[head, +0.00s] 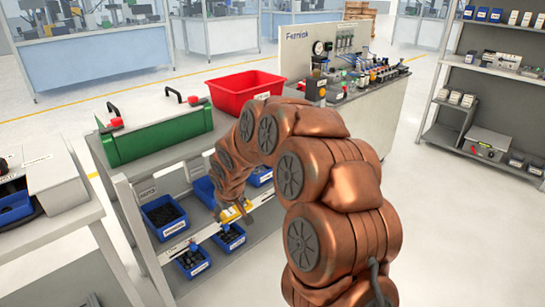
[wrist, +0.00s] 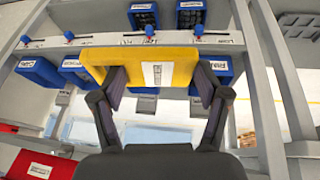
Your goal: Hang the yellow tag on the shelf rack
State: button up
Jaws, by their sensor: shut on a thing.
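My gripper (wrist: 158,95) is shut on the yellow tag (wrist: 183,67), with one finger on each side. The tag is a flat yellow block with a white printed label. In the head view the tag (head: 231,214) is at the front of the shelf rack (head: 134,219), and my gripper (head: 243,209) is partly hidden behind my arm. In the wrist view the rack's pale rail (wrist: 105,41) runs just beyond the tag, with small blue pegs (wrist: 149,31) along it. I cannot tell whether the tag touches the rail or a peg.
Blue bins (head: 165,215) with dark parts stand on the rack. A green case (head: 155,136) and a red bin (head: 245,91) sit on top. A grey box (head: 56,186) stands on the left bench. Open floor (head: 455,235) lies to the right.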

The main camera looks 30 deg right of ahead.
jog(key=w+d+r+n+t+b, duration=0.2)
jog(key=w+d+n+t+b, duration=0.1)
jog(key=d+n, duration=0.3)
jog(key=w+d+r+n+t+b, duration=0.2)
jog(key=w+d+n+t+b, duration=0.1)
jog(key=d, duration=0.7)
jog(key=w+n, duration=0.1)
jog(key=n, duration=0.1)
jog(key=shift+w+d+r+n+t+h, duration=0.25)
jog(key=shift+w+r+n+t+h, duration=0.05)
jog(key=shift+w+r+n+t, duration=0.1)
jog(key=shift+d+f, duration=0.15)
